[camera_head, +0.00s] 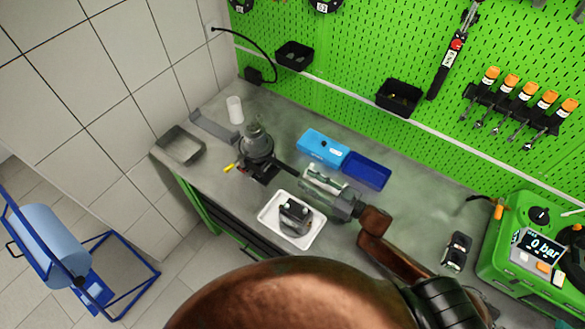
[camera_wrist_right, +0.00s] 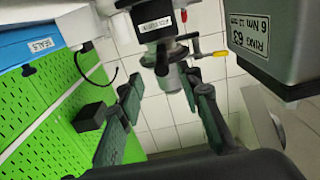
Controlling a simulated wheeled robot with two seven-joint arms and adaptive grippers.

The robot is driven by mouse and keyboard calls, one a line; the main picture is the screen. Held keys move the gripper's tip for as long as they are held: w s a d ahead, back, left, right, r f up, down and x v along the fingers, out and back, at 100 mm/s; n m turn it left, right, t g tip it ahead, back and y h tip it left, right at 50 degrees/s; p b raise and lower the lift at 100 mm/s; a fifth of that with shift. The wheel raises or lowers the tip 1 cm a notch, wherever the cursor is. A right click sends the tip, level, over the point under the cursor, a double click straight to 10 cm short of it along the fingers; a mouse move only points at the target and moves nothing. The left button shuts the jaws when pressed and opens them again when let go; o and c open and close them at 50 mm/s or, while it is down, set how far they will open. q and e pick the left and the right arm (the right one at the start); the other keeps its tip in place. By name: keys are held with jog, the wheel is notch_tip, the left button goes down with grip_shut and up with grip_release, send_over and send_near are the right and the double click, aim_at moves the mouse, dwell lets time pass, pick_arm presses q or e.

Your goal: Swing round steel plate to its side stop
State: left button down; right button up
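A flat grey metal plate (camera_head: 213,130) lies on the bench left of a dark pump-like fixture (camera_head: 256,147); it looks like the steel plate, but I cannot tell for sure, and no side stop is distinguishable. The fixture has a round metal top and a yellow handle, and also shows in the right wrist view (camera_wrist_right: 160,35). My right gripper (camera_head: 313,180) is over the bench, right of the fixture and apart from the plate. In the right wrist view its two fingers (camera_wrist_right: 165,95) are spread with nothing between them. My left gripper is out of view.
A white tray (camera_head: 268,226) holding a dark block stands at the bench's front edge. A light blue box (camera_head: 323,147) and a dark blue bin (camera_head: 367,170) stand behind my right gripper.

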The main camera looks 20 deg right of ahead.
aim_at(283, 166)
jog(key=x, duration=0.8)
jog(key=shift+s+p, duration=0.1)
jog(key=shift+p, duration=0.25)
jog(key=shift+c, duration=0.5)
grip_shut()
